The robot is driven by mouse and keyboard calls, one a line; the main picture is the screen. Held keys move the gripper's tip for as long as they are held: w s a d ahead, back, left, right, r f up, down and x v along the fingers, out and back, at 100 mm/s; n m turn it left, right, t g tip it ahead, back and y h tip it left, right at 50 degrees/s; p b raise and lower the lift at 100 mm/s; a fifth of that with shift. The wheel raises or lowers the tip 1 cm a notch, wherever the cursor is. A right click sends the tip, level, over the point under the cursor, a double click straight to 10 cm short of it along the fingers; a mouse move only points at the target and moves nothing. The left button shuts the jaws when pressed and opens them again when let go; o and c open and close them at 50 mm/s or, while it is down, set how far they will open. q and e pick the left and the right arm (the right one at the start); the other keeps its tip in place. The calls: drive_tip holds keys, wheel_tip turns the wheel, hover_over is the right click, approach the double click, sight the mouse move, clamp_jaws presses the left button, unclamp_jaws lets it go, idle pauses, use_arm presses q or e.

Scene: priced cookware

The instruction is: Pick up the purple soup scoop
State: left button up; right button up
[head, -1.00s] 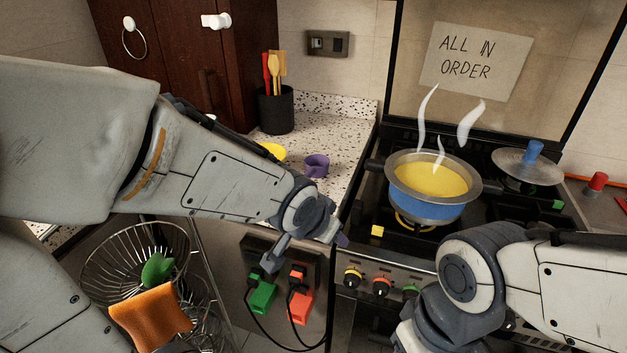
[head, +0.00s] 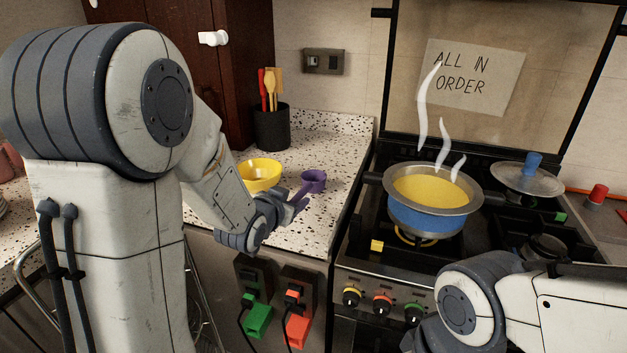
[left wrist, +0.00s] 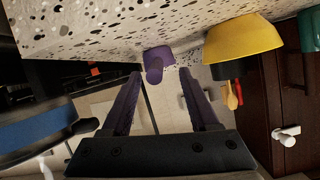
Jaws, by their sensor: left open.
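The purple soup scoop (head: 313,181) lies on the speckled counter, its handle pointing toward my left gripper (head: 292,207). In the left wrist view the scoop (left wrist: 158,57) is just ahead of my left fingertips (left wrist: 160,75), with its handle end at the gap between them. I cannot tell whether a finger touches the handle. My right arm is at the lower right of the head view, but its gripper is out of view.
A yellow bowl (head: 262,173) stands left of the scoop, and a black utensil holder (head: 271,128) is behind. The stove is to the right, with a steaming blue pot (head: 430,218). Green (head: 258,320) and red (head: 297,327) plugs are below the counter edge.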

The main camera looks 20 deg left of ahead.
sight(301, 194)
use_arm(q)
drive_tip(key=x, duration=0.5)
drive_tip(key=shift+w+d+f, duration=0.15)
drive_tip(key=shift+w+d, duration=0.05)
drive_tip(key=shift+w, duration=0.15)
clamp_jaws()
